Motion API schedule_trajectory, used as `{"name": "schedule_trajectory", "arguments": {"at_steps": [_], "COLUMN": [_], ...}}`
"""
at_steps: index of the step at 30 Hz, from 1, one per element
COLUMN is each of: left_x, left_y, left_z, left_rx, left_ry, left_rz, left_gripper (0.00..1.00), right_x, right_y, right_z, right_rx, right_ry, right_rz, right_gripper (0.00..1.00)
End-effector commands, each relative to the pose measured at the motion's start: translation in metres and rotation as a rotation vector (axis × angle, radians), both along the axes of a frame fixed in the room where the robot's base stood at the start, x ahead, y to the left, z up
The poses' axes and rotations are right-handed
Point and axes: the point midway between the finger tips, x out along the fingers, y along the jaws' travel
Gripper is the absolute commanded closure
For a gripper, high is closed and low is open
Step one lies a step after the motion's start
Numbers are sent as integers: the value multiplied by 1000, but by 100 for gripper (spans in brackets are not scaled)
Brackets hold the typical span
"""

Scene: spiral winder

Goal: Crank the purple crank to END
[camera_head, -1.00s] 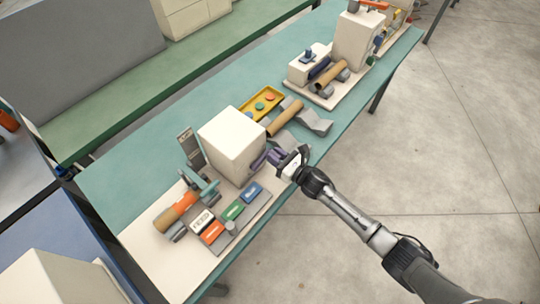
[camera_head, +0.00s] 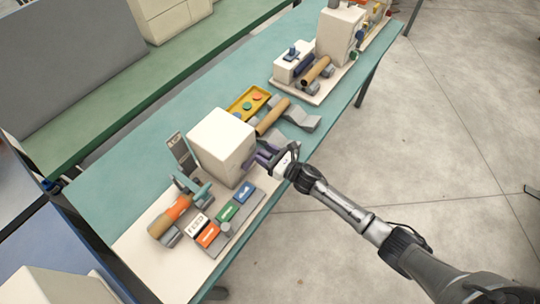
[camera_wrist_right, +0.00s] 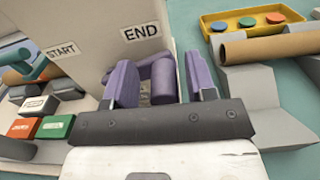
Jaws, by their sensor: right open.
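The purple crank (camera_head: 262,152) is on the right side face of the white box (camera_head: 222,146). In the right wrist view the crank (camera_wrist_right: 160,78) shows as a short arm and a thick grip, close to the black "END" label (camera_wrist_right: 140,32). The "START" label (camera_wrist_right: 61,50) is further left on the same face. My right gripper (camera_head: 275,156) is at the crank, and in the wrist view its open fingers (camera_wrist_right: 162,84) stand either side of the crank's grip. Gaps remain between fingers and grip. My left gripper is not in view.
Green, orange, blue and white "FEED" blocks (camera_head: 196,224) sit on the box's base. A cardboard tube (camera_head: 272,116) on grey supports and a yellow tray (camera_head: 247,103) lie behind the gripper. Another machine (camera_head: 338,35) stands further along. Floor right of the table is open.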

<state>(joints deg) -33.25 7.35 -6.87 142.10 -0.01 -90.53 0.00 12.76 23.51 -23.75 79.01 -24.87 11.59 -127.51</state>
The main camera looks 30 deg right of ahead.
Motion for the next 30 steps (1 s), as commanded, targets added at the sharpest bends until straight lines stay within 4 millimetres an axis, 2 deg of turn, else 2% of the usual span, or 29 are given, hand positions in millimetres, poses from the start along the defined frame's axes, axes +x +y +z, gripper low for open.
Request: {"name": "schedule_trajectory", "arguments": {"at_steps": [5, 15, 21, 30], "left_x": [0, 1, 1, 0], "left_y": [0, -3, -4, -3], "left_z": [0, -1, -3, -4], "left_rx": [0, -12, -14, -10], "left_ry": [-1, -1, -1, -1], "left_rz": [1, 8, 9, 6], "left_gripper": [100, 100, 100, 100], "right_x": [-14, -74, -102, -122], "right_y": [-6, -35, -49, -59], "right_z": [-1, -2, -1, 0], "right_rx": [-1, -2, -2, 0], "right_ry": [2, 4, 1, 0], "right_rz": [0, 0, 0, -1], "right_gripper": [49, 49, 49, 49]}}
